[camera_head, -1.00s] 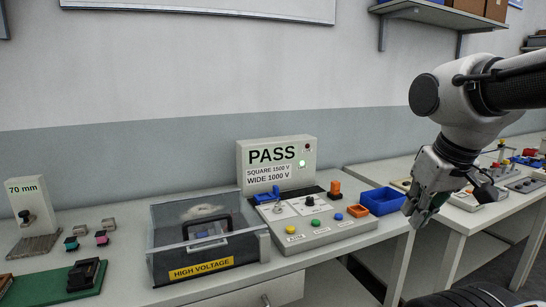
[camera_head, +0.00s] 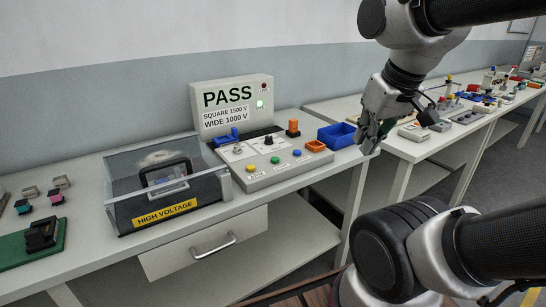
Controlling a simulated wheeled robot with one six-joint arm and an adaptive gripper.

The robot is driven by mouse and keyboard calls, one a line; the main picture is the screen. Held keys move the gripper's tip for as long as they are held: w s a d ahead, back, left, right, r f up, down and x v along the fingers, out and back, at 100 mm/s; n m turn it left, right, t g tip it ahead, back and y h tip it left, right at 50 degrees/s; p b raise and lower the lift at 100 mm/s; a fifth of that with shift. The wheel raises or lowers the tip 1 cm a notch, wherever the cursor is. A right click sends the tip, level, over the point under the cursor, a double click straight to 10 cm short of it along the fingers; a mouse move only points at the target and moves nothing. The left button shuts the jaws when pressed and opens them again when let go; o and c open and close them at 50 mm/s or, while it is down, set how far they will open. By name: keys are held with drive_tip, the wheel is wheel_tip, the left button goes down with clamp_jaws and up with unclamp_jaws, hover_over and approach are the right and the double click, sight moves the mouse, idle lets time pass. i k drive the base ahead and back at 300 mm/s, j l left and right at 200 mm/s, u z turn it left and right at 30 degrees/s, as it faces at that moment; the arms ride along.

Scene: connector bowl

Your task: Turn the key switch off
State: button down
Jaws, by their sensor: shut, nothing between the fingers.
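On the panel are a black knob (camera_head: 268,140), a small silver switch (camera_head: 237,149), and yellow, green and blue buttons. Which control is the key switch is too small to tell. My gripper (camera_head: 368,148) is shut and empty, pointing down to the right of the panel, near the blue tray. It is apart from the panel and touches nothing I can make out.
A clear-lidded HIGH VOLTAGE box (camera_head: 165,210) stands left of the panel. A drawer (camera_head: 205,240) is below. A second bench (camera_head: 440,150) holds several devices.

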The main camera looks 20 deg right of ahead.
sight(237, 150)
drive_tip(key=i+l+u, duration=0.4)
drive_tip(key=i+l, duration=0.35)
